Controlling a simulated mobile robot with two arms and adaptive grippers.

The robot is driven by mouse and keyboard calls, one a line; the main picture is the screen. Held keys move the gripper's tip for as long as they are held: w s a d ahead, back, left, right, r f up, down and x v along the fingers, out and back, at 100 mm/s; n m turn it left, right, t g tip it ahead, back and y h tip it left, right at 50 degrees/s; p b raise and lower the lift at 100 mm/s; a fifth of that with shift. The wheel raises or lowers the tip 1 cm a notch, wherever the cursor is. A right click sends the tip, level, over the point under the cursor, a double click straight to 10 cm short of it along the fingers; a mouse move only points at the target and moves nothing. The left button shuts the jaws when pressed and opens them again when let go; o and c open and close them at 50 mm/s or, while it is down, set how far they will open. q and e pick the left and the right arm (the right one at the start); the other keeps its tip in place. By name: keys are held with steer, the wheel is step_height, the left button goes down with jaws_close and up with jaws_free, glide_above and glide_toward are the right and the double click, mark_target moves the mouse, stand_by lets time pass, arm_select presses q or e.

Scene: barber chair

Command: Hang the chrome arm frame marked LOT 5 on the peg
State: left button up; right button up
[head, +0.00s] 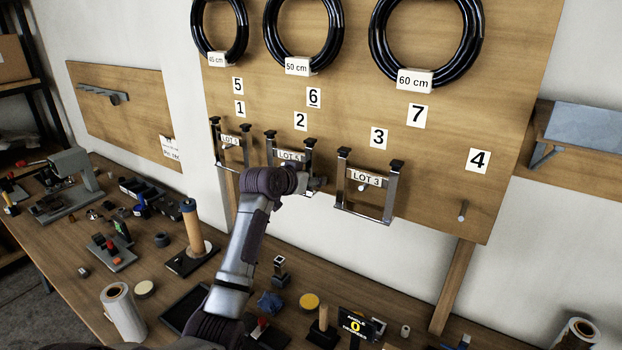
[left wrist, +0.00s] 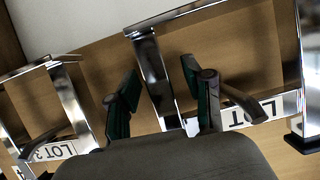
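The middle chrome arm frame (head: 307,150) is at the wall board below number 2; its label appears to read LOT 5. My left gripper (head: 312,184) is in front of it, and my arm hides much of the frame. In the left wrist view, my left gripper (left wrist: 160,92) has its fingers apart, one on each side of a chrome post of the frame (left wrist: 156,75), with gaps visible. Its label (left wrist: 262,108) is partly cut off there. A bare peg (head: 462,212) sticks out below number 4. My right gripper is not in view.
A chrome frame marked LOT 3 (head: 390,200) hangs close on the right, and another frame (head: 216,135) hangs on the left. Black hose coils (head: 384,52) hang above. The bench (head: 60,265) below is crowded with tools and stands. The board around the bare peg is clear.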

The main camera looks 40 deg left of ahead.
arm_select(q)
steer(key=shift+f, duration=0.2)
steer(key=shift+s, duration=0.1)
steer(key=v, duration=1.2)
steer(key=shift+r, duration=0.15)
